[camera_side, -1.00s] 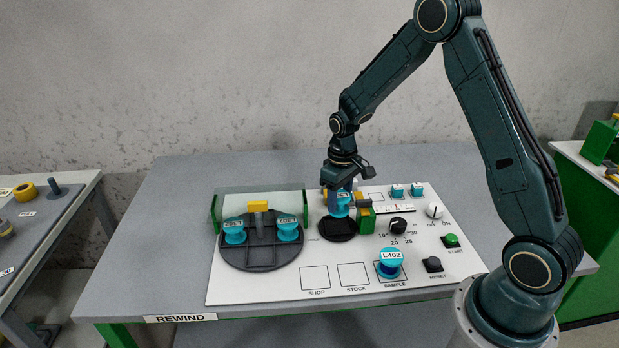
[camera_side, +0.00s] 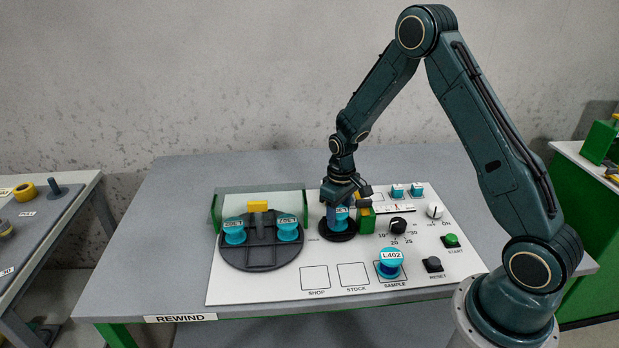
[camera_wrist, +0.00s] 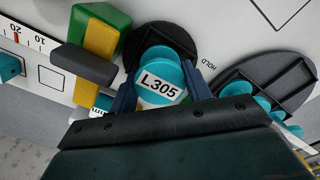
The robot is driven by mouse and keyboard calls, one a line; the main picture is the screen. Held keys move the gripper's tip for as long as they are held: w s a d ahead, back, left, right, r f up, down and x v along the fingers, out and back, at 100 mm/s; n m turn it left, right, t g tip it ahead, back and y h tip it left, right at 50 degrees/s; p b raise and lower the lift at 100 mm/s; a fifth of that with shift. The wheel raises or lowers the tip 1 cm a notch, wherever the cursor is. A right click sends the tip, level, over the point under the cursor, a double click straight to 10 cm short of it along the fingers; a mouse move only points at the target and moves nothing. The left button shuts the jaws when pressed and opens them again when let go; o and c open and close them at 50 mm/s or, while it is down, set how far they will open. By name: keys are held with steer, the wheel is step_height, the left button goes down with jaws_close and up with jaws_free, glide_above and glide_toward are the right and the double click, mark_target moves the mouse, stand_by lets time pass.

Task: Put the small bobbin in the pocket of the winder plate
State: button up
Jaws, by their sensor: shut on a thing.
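My gripper (camera_side: 340,208) is shut on a teal bobbin (camera_side: 342,214). In the wrist view its two blue fingers (camera_wrist: 160,92) stand either side of that bobbin (camera_wrist: 158,68), whose label reads L305. The bobbin is upright over a black round holder (camera_side: 338,235), which also shows in the wrist view (camera_wrist: 185,38) beside the word HOLD. I cannot tell whether it touches the holder's floor. The large dark round winder plate (camera_side: 262,262) lies to the left with two teal bobbins on it, left (camera_side: 235,236) and right (camera_side: 287,233). It shows partly in the wrist view (camera_wrist: 285,72).
A green and yellow block (camera_side: 366,218) stands close right of the held bobbin. A clear guard with green ends (camera_side: 305,208) stands behind the winder plate. Another bobbin, L402 (camera_side: 390,262), is on the SAMPLE square. The SHOP (camera_side: 315,278) and STOCK (camera_side: 352,274) squares are empty.

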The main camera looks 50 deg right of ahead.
mark_target(339, 210)
steer(key=shift+f, duration=0.1)
steer(key=o, duration=1)
steer(key=shift+c, duration=0.2)
step_height(339, 210, up, 12)
steer(key=shift+r, duration=0.2)
stand_by(0.5)
